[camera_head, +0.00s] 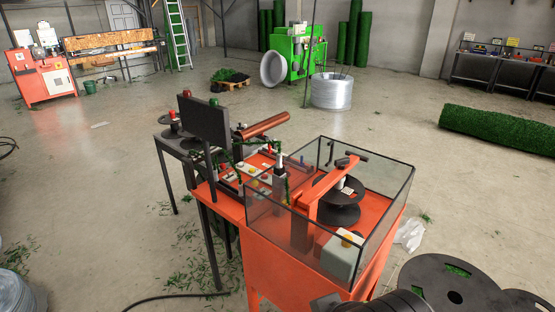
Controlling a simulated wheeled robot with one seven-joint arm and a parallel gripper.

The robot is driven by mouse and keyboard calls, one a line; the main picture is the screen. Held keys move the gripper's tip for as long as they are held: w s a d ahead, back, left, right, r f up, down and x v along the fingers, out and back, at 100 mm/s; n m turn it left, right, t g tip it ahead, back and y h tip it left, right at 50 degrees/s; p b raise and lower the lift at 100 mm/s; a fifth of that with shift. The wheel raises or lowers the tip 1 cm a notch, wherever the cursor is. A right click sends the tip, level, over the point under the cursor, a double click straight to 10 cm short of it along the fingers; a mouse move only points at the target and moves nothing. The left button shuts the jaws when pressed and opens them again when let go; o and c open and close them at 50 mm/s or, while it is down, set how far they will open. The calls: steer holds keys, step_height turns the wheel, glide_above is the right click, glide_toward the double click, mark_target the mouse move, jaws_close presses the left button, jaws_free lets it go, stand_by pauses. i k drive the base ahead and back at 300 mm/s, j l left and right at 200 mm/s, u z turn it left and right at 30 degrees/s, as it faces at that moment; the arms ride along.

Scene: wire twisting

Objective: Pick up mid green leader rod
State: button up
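No separate rod can be made out for certain as the mid green leader rod. Thin green strands (222,157) show at the orange twisting machine (213,199), beside its dark upright panel (206,124). More green shows near the small upright post (279,180) at the machine's middle, too small to tell its shape. My gripper is not visible; dark shapes at the bottom edge may be part of my arm, but no fingers show.
A clear-walled guard (388,223) encloses black spools (340,214) on the machine. Large black discs (447,285) lie at the bottom right. A green roll (500,131) lies at the right.

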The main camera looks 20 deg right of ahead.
mark_target(279, 155)
steer(key=i+u, duration=0.45)
steer(key=i, duration=0.7)
steer(key=k+j, duration=0.1)
steer(key=i+l, duration=0.1)
